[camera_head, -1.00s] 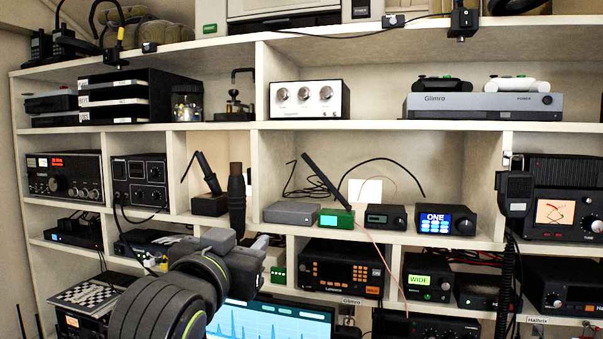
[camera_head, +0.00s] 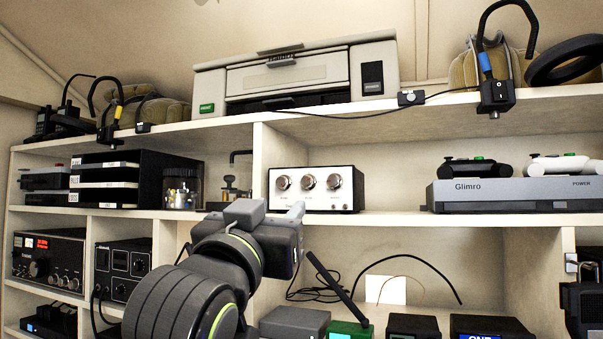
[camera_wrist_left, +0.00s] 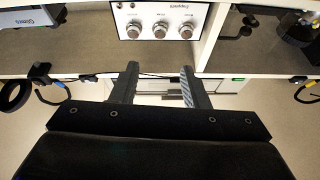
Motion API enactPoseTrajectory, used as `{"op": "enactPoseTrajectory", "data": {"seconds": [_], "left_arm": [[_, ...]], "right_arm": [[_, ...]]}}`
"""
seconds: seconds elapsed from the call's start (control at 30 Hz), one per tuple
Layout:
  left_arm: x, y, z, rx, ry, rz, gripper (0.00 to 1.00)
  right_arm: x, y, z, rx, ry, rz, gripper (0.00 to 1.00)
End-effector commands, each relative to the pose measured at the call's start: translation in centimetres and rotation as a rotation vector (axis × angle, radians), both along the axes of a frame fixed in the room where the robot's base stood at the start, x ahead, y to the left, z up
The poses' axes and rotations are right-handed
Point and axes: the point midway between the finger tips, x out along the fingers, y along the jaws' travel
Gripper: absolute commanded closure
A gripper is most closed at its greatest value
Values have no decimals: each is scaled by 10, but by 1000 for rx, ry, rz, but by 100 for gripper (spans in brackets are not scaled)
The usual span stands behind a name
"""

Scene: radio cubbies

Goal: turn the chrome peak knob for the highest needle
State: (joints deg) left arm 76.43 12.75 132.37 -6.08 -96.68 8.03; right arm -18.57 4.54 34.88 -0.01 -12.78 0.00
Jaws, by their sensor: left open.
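The box shows upside down in the left wrist view (camera_wrist_left: 174,10). My left gripper (camera_head: 298,209) is in front of and below the box's left part, apart from the knobs. In the left wrist view its two fingers (camera_wrist_left: 159,68) are spread with nothing between them. No needle is visible. My right gripper is out of view.
A grey Glimro console (camera_head: 515,194) with controllers on it stands to the right on the same shelf. A glass jar (camera_head: 181,188) and black trays (camera_head: 110,180) stand to the left. The shelf edge (camera_head: 400,218) runs below the box. Shelf space right of the box is clear.

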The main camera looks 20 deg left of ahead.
Motion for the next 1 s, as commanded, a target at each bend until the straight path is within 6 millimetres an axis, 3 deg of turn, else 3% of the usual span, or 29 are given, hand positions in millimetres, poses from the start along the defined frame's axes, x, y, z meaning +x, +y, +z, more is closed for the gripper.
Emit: {"op": "enactPoseTrajectory", "data": {"seconds": [0.13, 0.33, 0.5, 0.73, 1.0], "left_arm": [[30, 0, 16, 1, 7, 1, 59], [68, -1, 32, 0, 6, 0, 59], [92, -1, 41, 0, 3, 0, 59], [108, -1, 45, 0, 1, 0, 59], [109, -2, 45, 0, 0, 0, 59]], "right_arm": [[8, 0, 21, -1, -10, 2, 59], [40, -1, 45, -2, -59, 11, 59], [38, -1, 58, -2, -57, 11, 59], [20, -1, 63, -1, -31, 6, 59], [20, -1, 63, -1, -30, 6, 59]]}}
